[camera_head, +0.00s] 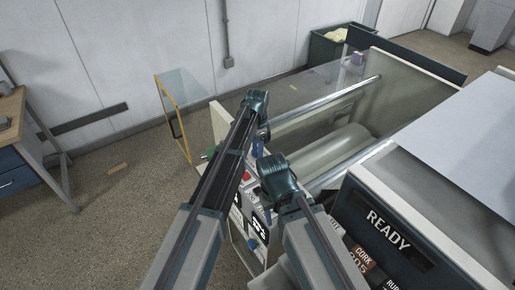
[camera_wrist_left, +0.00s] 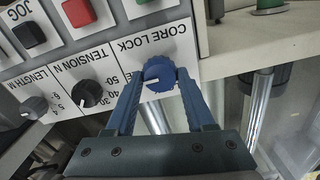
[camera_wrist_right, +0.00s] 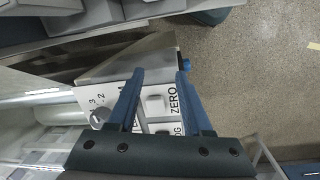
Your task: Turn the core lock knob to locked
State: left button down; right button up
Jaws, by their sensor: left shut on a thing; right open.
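The core lock knob (camera_wrist_left: 157,78) is blue and round with a pale mark, on the white control panel under the printed words CORE LOCK, which read upside down in the left wrist view. My left gripper (camera_wrist_left: 160,73) has one finger on each side of the knob and is shut on it. In the head view the left gripper (camera_head: 258,148) shows only in small part beyond its arm, and the knob cannot be made out. My right gripper (camera_wrist_right: 160,75) is open and empty, over a panel area marked ZERO.
Red (camera_wrist_left: 78,12) and black (camera_wrist_left: 29,35) buttons and the tension (camera_wrist_left: 89,93) and length (camera_wrist_left: 35,107) knobs sit near the core lock. A large pale roll (camera_head: 335,150) lies in the machine. A READY display (camera_head: 385,225) stands at right. Open floor (camera_head: 110,220) lies at left.

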pick_arm(q)
jog(key=n, duration=0.4)
jog(key=shift+n, duration=0.4)
jog(key=n, duration=0.4)
jog(key=shift+n, duration=0.3)
jog(key=n, duration=0.4)
jog(key=shift+a, duration=0.1)
jog(key=shift+n, duration=2.4)
jog(key=shift+c, duration=1.3)
grip_release()
